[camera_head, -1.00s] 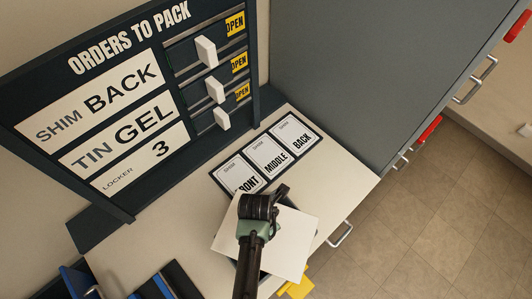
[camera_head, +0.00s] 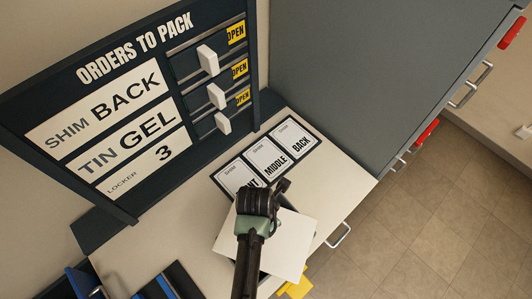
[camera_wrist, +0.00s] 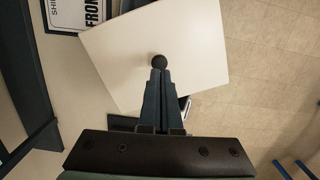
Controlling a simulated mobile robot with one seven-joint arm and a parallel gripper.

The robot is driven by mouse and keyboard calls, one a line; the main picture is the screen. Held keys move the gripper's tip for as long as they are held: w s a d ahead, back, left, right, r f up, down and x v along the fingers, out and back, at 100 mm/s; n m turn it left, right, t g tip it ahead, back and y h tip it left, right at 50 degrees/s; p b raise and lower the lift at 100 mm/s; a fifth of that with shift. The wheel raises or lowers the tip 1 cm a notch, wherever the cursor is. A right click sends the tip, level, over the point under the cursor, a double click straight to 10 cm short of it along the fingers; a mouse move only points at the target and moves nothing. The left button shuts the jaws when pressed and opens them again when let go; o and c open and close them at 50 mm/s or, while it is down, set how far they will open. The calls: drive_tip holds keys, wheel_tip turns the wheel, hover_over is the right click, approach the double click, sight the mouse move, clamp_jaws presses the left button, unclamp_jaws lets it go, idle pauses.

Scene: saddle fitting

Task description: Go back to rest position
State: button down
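My gripper (camera_head: 262,195) is over the white plate (camera_head: 288,250) on the counter in the head view. In the wrist view my gripper's fingers (camera_wrist: 159,72) come together at a round black knob (camera_wrist: 158,60) on the white plate (camera_wrist: 190,40). The fingers look shut on the knob. The plate lies at an angle over something dark, of which only an edge shows beneath it. From these views I cannot tell whether the plate is lifted or resting.
Cards marked MIDDLE (camera_head: 268,158) and BACK (camera_head: 297,138) lie behind the plate, with the FRONT card (camera_head: 237,178) partly hidden by my gripper. The order board (camera_head: 130,110) rises at left; a tall grey cabinet (camera_head: 370,70) stands at right. Blue-edged items (camera_head: 165,286) lie at front left.

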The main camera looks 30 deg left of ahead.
drive_tip(key=shift+r, duration=0.4)
idle(0.3)
